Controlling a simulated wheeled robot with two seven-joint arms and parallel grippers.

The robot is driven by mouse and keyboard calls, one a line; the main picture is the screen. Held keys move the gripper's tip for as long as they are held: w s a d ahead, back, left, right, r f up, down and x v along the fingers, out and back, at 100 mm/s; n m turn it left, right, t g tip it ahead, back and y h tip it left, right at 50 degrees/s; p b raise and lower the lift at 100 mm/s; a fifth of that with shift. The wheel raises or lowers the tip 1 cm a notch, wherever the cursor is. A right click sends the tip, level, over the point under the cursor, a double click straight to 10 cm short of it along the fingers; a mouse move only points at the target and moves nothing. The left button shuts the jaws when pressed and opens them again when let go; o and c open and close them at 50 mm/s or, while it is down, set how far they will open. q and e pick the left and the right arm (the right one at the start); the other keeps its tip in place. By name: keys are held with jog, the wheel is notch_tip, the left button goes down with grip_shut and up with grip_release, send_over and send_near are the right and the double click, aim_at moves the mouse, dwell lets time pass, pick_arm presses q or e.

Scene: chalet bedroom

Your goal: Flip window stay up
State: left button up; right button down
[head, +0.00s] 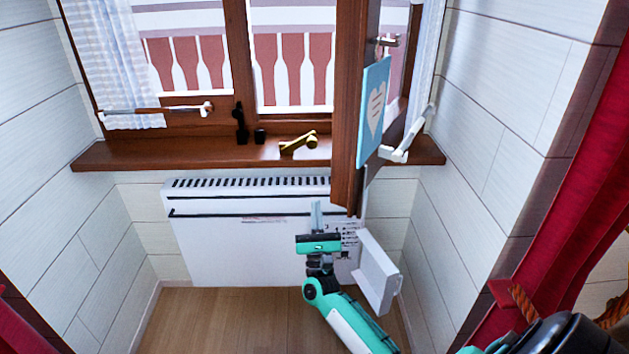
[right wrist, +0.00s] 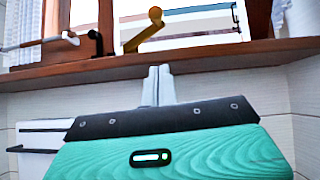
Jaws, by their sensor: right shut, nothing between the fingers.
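A brass window stay (head: 298,143) sits at the window's bottom frame, above the wooden sill, right of centre. In the right wrist view the brass stay (right wrist: 143,32) slants up to the right and ends in a round knob. My right gripper (head: 316,213) is below the sill in front of the white heater, its fingers pointing up. The fingers (right wrist: 158,84) are shut together and empty, below the stay and apart from it. My left gripper is not in view.
An open brown window sash (head: 347,110) with a blue heart sign (head: 373,110) juts out right of the stay. White-ended bars (head: 155,110) (head: 405,143) flank the window. A black catch (head: 240,124) stands left of the stay. The white heater (head: 235,240) is below the sill (head: 130,153).

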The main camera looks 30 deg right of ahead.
aim_at(299, 147)
jog(key=x, duration=0.3)
jog(key=r+x, duration=0.1)
jog(key=x, duration=0.3)
jog(key=s+a+x, duration=0.1)
jog(key=x, duration=0.3)
jog(key=shift+w+d+r, duration=0.1)
jog(key=shift+d+r, duration=0.05)
jog(key=shift+r, duration=0.8)
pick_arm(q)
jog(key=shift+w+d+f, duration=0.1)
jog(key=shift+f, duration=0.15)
pick_arm(e)
jog(key=shift+r, duration=0.1)
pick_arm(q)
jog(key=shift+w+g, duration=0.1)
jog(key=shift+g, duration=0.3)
pick_arm(e)
jog(key=shift+r+n+t+y, duration=0.1)
jog(key=shift+n+t+y, duration=0.2)
jog(key=shift+y, duration=0.1)
